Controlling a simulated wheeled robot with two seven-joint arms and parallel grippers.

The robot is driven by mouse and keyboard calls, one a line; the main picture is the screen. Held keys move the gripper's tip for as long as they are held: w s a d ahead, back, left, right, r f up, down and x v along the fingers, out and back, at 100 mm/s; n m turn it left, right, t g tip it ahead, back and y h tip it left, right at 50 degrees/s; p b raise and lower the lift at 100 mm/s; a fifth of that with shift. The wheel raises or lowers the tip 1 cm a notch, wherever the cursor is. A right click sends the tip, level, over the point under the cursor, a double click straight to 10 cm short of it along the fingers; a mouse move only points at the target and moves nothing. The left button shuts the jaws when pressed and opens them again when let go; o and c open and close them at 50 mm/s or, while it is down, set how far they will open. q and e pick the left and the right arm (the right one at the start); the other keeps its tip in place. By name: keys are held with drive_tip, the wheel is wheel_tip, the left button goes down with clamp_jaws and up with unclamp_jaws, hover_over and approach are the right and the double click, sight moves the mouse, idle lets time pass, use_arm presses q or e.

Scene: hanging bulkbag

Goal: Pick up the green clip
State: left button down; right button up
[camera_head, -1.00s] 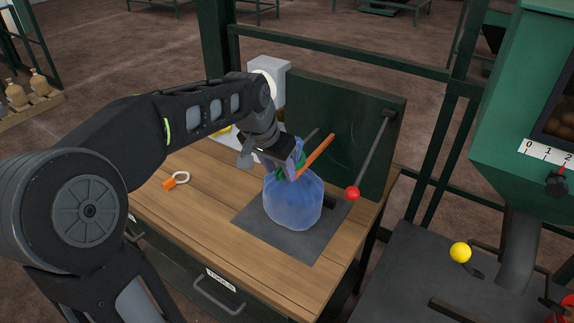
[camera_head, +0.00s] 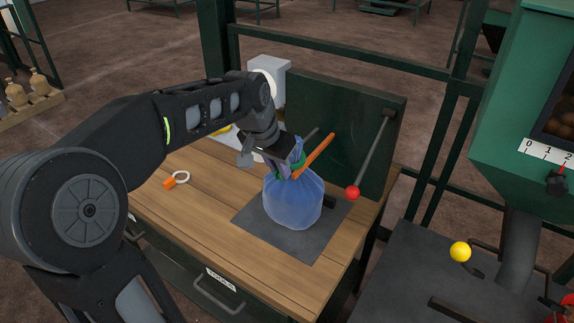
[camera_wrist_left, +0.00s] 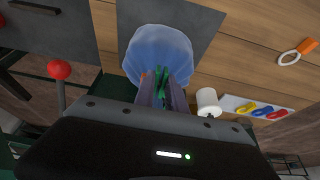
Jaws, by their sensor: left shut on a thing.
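The green clip (camera_wrist_left: 161,84) is between the fingers of my left gripper (camera_wrist_left: 163,88) in the left wrist view, at the top of a translucent blue bag (camera_wrist_left: 158,52). In the head view the green clip (camera_head: 299,161) shows partly at the bag's gathered neck, beside my left gripper (camera_head: 286,160). My left gripper is shut on the green clip. The blue bag (camera_head: 292,205) stands upright on a dark plate (camera_head: 252,222). The fingers and wrist hide part of the clip, so I cannot tell how it sits around the neck. My right gripper is not in view.
An orange bar (camera_head: 319,150) rises close beside the bag's neck. A red-knobbed lever (camera_head: 353,192) stands to the right. A white tray (camera_wrist_left: 232,102) holds yellow, blue and red clips near a white roll (camera_wrist_left: 207,101). An orange-handled ring (camera_head: 170,183) lies on the wooden bench.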

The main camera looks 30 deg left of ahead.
use_arm(q)
drive_tip(key=shift+r, duration=0.1)
idle(0.4)
wheel_tip(320, 180, up, 10)
idle(0.5)
idle(0.5)
